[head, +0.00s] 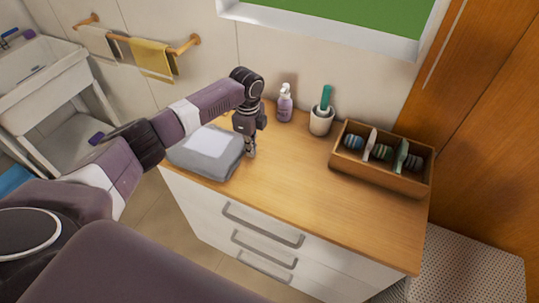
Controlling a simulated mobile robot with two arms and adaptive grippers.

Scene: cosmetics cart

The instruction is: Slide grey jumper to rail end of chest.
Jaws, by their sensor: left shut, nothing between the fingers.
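The grey jumper (212,158) lies folded on the left end of the chest's wooden top (285,185), with a pale patch on its upper face. My left arm crosses above it and hides part of its far side. My left gripper (250,153) points down at the jumper's right edge. It is shut with nothing between its fingers. Whether it touches the jumper, I cannot tell. The rail (183,46) is on the wall at the upper left, with a yellow towel (152,57) on it. My right gripper is not in view.
A lilac pump bottle (285,103) and a white pot (320,122) with a green-handled brush stand at the back of the chest. A wooden divided box (380,174) stands at the right. The front middle of the top is clear.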

